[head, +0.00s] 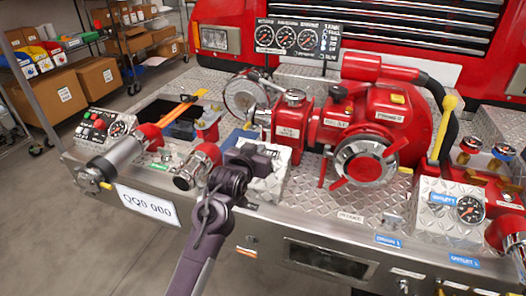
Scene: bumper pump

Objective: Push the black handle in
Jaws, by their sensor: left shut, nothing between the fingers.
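I cannot clearly pick out a black handle; it may be hidden behind my left gripper or blend with it. My left gripper (264,160), dark and purplish, is at the front middle of the bumper pump panel. It is shut and empty, in front of a small diamond-plate box (268,188) whose face it partly covers. Whether it touches the box cannot be told. The red pump (367,162) with its round silver cap stands right of the gripper. My right gripper is not in view.
Red-tipped pipe fittings (198,165) stand close on the gripper's left. Another gauge box (447,207) is at right. Shelves with cardboard boxes (45,99) stand at back left. The floor at lower left is clear.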

